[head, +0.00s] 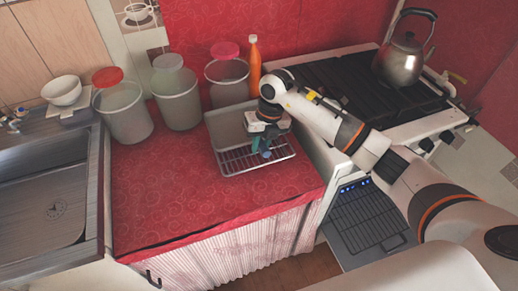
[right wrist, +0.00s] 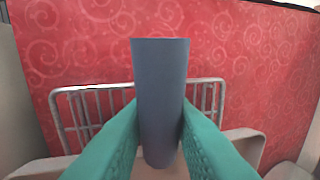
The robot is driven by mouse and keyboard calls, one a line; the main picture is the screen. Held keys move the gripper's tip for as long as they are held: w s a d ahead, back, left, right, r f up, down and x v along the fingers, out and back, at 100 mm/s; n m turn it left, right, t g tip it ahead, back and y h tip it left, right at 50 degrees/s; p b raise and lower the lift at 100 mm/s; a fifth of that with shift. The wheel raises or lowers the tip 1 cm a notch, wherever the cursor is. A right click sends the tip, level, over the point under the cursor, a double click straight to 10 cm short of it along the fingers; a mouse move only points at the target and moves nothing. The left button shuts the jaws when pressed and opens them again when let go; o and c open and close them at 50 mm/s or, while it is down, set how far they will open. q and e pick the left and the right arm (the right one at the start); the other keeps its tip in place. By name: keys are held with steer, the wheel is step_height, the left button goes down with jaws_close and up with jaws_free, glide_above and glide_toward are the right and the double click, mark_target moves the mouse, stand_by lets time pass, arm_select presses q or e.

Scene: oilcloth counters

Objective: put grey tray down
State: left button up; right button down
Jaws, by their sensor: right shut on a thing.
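The grey tray (head: 225,124) is at the right end of the red counter, with a wire rack (head: 235,164) at its front. It seems to lie flat on the cloth; any small gap under it cannot be told. My right gripper (head: 262,146) is over the tray. In the right wrist view its teal fingers (right wrist: 160,135) are shut on a grey-blue cylinder (right wrist: 160,85). The rack (right wrist: 75,110) shows behind the cylinder. Whether the cylinder is joined to the tray cannot be told. My left gripper is not in view.
Several lidded containers (head: 122,110) and an orange bottle (head: 254,68) stand along the back of the counter. The stove (head: 360,85) with a kettle (head: 402,55) is to the right, the sink (head: 45,190) to the left. The front left of the counter (head: 165,190) is clear.

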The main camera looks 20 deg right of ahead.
steer(key=shift+w+f, duration=0.1)
steer(key=shift+f, duration=2.1)
steer(key=c, duration=1.2)
jaws_free()
steer(key=shift+c, duration=0.2)
step_height(320, 180, up, 12)
steer(key=d, duration=0.2)
steer(key=shift+d+b, duration=0.15)
steer(key=shift+b, duration=0.25)
steer(key=shift+f, duration=0.15)
